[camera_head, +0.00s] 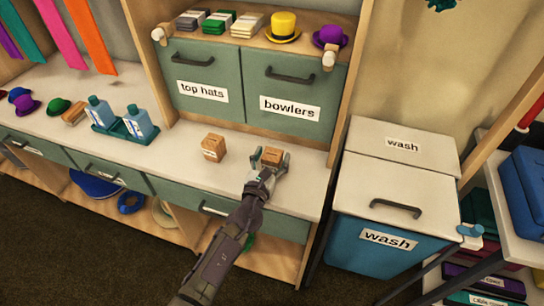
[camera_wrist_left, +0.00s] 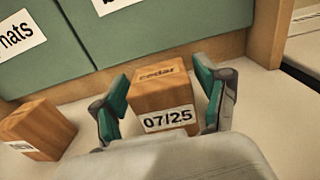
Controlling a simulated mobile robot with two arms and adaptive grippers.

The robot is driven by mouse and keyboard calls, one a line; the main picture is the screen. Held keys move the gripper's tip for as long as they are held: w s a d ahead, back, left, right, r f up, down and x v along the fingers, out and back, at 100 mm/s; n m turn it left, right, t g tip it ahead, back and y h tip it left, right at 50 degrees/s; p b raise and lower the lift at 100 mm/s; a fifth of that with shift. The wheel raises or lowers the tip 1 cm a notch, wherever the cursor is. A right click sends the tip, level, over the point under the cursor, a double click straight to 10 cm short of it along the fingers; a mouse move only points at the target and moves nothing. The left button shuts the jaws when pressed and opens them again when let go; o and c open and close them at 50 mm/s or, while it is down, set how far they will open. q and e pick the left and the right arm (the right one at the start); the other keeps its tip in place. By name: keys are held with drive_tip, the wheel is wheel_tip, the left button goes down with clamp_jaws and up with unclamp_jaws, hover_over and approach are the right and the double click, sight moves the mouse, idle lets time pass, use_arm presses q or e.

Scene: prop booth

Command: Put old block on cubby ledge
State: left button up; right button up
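A wooden block (camera_head: 272,156) stands on the white ledge (camera_head: 310,178) below the bowlers drawer. In the left wrist view the same block (camera_wrist_left: 163,92) reads "cedar" on top and "07/25" on its front label. My left gripper (camera_head: 268,167) is open, with one finger on each side of this block and small gaps showing. A second wooden block (camera_head: 213,148) stands to its left on the ledge. In the left wrist view this second block (camera_wrist_left: 37,130) has a label too small to read. My right gripper is out of view.
Drawers labelled top hats (camera_head: 200,92) and bowlers (camera_head: 293,98) rise behind the ledge. A blue wash bin (camera_head: 370,246) stands to the right. Two blue bottles (camera_head: 140,122) stand in a tray further left. The ledge between the two blocks is clear.

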use_arm(q)
drive_tip(key=shift+r, duration=0.2)
drive_tip(key=v, duration=1.2)
drive_tip(key=shift+p, duration=0.3)
